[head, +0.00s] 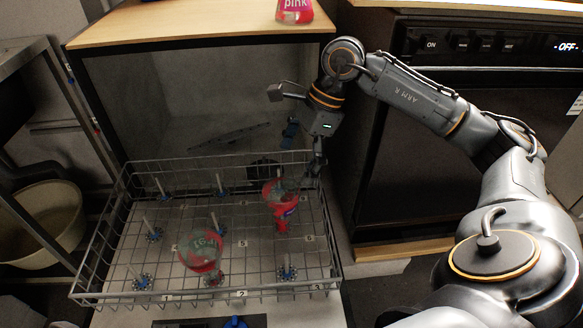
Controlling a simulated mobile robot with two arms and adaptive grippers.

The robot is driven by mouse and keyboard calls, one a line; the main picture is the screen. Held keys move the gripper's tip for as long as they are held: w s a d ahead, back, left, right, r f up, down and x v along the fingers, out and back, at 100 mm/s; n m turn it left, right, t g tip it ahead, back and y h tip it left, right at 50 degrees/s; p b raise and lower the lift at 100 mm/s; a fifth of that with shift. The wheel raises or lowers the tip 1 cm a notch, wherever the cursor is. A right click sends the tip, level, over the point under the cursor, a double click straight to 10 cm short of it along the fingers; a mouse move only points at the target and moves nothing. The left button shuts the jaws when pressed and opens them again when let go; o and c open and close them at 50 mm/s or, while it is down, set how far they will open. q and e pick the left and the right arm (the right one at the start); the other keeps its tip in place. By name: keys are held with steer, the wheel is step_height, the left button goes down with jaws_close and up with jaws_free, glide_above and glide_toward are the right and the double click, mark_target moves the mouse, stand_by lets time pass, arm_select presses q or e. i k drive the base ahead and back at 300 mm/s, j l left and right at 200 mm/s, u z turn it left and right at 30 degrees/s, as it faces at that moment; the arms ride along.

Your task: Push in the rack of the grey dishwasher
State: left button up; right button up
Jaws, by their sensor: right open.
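The grey wire rack (95,240) is drawn out of the dishwasher (190,40), an open-fronted cabinet with a pale wooden top. Its rear edge lies near the cabinet opening. A red labelled vessel (203,253) stands at the rack's front middle, and a second red vessel (281,193) stands at the right rear. My right gripper (317,168) is at the rack's rear right corner, beside the second vessel, pointing down. It is open and holds nothing; its fingertips are small, and whether they touch the rack is unclear. My left gripper is out of view.
A pink labelled container (295,10) stands on the cabinet top. A dark oven with an OFF display (450,110) is at the right, behind my right arm. A beige tub (40,222) sits on the left. Several pegs with blue bases stand in the rack.

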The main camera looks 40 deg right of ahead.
mark_target(287, 273)
steer(key=k+j, duration=0.1)
steer(key=k, duration=0.4)
steer(key=k+j, duration=0.1)
steer(key=k, duration=0.4)
